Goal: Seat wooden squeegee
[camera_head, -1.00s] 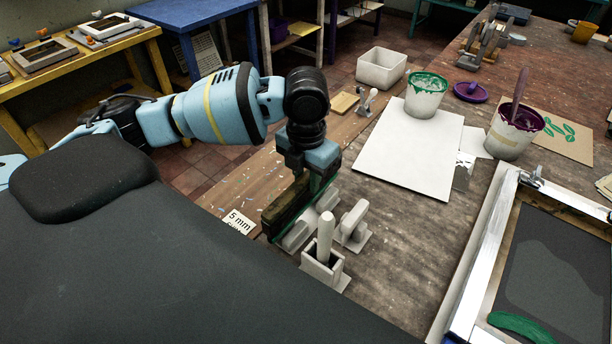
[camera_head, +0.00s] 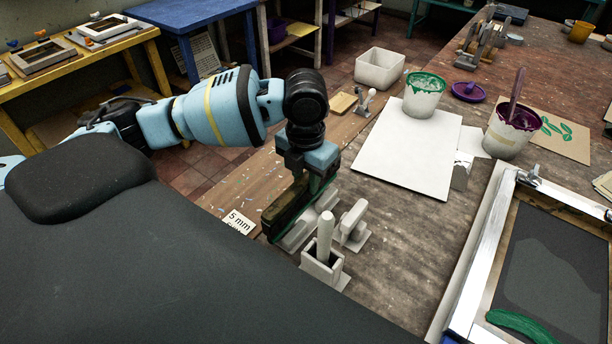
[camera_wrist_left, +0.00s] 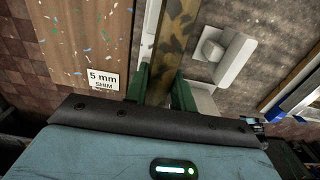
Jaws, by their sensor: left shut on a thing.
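The wooden squeegee (camera_head: 284,212) is a long, dark, stained bar in the head view. My left gripper (camera_head: 318,184) is shut on it from above, near its far end. In the left wrist view the squeegee (camera_wrist_left: 175,40) runs away between the two green fingers of the left gripper (camera_wrist_left: 163,88). A pale grey holder (camera_head: 303,232) lies low beside and partly under the squeegee. Whether the squeegee's lower edge touches the holder cannot be told, as the bar and gripper hide it. My right gripper is not in view.
A grey box with an upright handle (camera_head: 325,262) and a grey block-shaped tool (camera_head: 354,225) stand close to the right. A "5 mm shim" label (camera_head: 238,221) lies left. A white board (camera_head: 408,150), ink buckets and a metal-framed screen (camera_head: 478,262) lie further right.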

